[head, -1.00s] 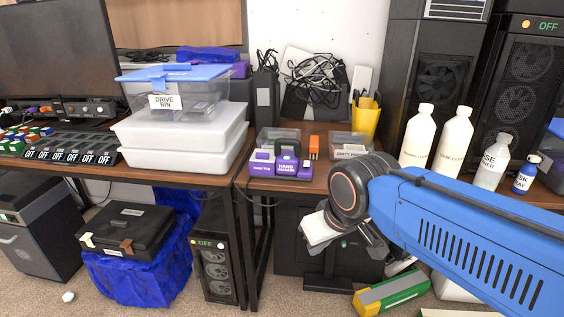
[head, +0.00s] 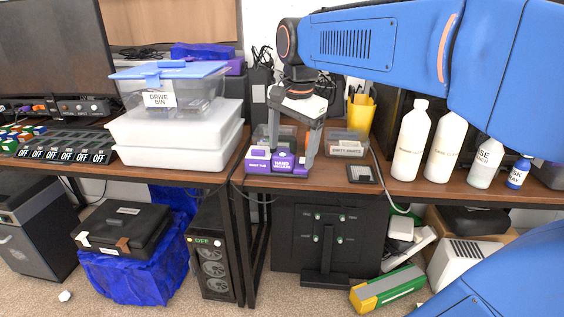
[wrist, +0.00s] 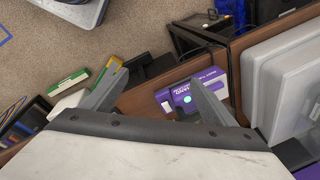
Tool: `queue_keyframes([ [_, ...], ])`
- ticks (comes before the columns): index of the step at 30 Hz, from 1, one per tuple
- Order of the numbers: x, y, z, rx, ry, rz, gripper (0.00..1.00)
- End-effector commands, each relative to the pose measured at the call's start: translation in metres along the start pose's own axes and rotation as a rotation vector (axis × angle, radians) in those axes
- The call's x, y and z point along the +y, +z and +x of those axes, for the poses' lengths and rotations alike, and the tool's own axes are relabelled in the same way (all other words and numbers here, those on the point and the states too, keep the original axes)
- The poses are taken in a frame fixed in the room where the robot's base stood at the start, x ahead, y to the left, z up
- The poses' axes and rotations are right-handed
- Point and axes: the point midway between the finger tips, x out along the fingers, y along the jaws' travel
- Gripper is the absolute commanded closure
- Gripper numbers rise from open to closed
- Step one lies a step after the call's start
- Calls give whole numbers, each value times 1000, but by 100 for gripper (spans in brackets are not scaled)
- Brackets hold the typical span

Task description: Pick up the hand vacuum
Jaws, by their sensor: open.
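The purple hand vacuum (head: 284,165), with a label on its front, sits on the brown table (head: 262,182) near the front edge. It also shows in the wrist view (wrist: 178,100), purple and white with a green spot. My gripper (head: 293,150) points down over it, open.
A clear bin (head: 347,142) and a small dark tray (head: 361,174) stand to the right, with white bottles (head: 411,140) beyond. White boxes (head: 172,156) and the drive bin (head: 163,99) stand at left. A yellow cup (head: 361,112) is behind.

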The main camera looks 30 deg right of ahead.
Motion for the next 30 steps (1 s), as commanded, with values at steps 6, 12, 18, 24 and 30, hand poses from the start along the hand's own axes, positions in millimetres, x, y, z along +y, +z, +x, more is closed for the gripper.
queue_keyframes([
  [6,-55,-43,-19,-19,71,374,20],
  [12,-97,-80,-28,-16,139,709,20],
  [18,-123,-104,-31,-3,186,932,20],
  [24,-128,-110,-27,3,200,1000,20],
  [30,-122,-107,4,3,201,1000,20],
])
